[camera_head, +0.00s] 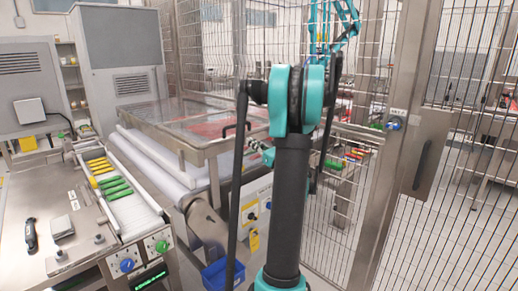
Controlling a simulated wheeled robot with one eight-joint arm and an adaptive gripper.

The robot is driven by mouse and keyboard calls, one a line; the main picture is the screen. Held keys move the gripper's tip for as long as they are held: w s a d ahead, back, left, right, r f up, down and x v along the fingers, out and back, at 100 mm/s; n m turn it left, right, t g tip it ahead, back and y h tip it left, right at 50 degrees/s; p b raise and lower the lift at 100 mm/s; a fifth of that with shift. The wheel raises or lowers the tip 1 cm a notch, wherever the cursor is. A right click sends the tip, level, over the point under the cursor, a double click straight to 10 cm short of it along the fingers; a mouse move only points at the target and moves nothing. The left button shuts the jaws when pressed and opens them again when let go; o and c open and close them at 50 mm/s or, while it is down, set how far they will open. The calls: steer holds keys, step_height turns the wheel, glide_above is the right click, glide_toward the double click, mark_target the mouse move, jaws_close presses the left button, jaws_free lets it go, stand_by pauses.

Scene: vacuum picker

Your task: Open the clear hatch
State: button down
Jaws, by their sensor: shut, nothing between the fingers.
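The clear hatch (178,112) is a see-through panel in a metal frame, lying flat and closed on top of the machine left of my arm. Red shapes show blurred through it. A dark curved handle (226,128) is at its right front edge, partly behind one of my arm links. My gripper (254,147) is small in view, just right of the handle, partly hidden by my arm. It looks shut and empty, and I cannot tell if it touches the handle.
A conveyor (135,196) with green and yellow items runs at the left. A blue bin (222,274) stands low in front. A wire fence (465,190) and a metal door post close off the right. Grey cabinets (118,55) stand behind.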

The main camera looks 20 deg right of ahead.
steer(key=w+a+r, duration=0.1)
steer(key=w+r, duration=0.2)
steer(key=w, duration=0.1)
steer(key=shift+w+a+r, duration=0.2)
steer(key=shift+a+r, duration=0.15)
steer(key=shift+r, duration=0.05)
